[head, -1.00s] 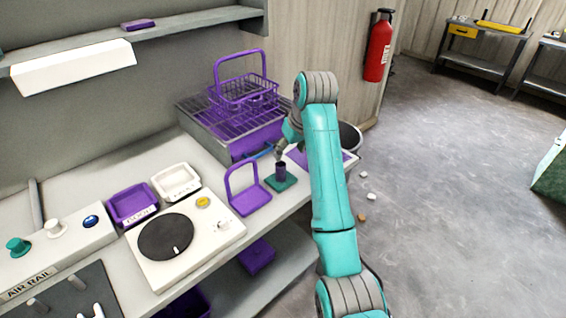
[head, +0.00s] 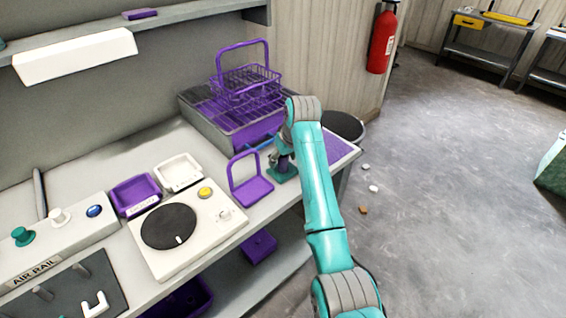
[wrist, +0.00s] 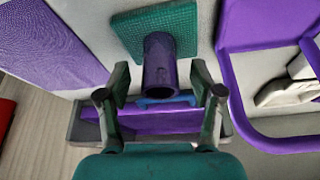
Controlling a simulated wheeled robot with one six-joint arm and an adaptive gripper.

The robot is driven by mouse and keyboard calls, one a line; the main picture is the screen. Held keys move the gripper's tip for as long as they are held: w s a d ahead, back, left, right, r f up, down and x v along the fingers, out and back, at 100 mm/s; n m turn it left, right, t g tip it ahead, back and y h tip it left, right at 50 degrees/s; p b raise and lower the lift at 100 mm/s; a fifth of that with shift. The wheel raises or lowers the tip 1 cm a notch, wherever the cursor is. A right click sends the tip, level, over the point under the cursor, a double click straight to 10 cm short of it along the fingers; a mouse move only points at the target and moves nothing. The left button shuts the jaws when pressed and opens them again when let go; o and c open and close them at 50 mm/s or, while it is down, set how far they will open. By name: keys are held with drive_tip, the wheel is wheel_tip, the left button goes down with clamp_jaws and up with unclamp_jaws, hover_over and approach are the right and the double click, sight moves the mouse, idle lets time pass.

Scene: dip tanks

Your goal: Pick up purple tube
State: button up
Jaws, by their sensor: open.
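The purple tube (wrist: 160,62) stands on a square green base (wrist: 157,25) in the wrist view, its open end facing the camera. My gripper (wrist: 159,80) is open, with one finger on each side of the tube and visible gaps between. In the head view the tube (head: 284,162) is partly hidden by my gripper (head: 279,151) and wrist, and the green base (head: 283,175) shows below.
A purple stand with an upright loop (head: 251,190) is close to the left of the base. A grey tank (head: 215,121) with a purple wire basket (head: 247,82) is behind. A purple mat (head: 338,149) lies right.

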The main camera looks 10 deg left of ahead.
clamp_jaws()
idle(0.3)
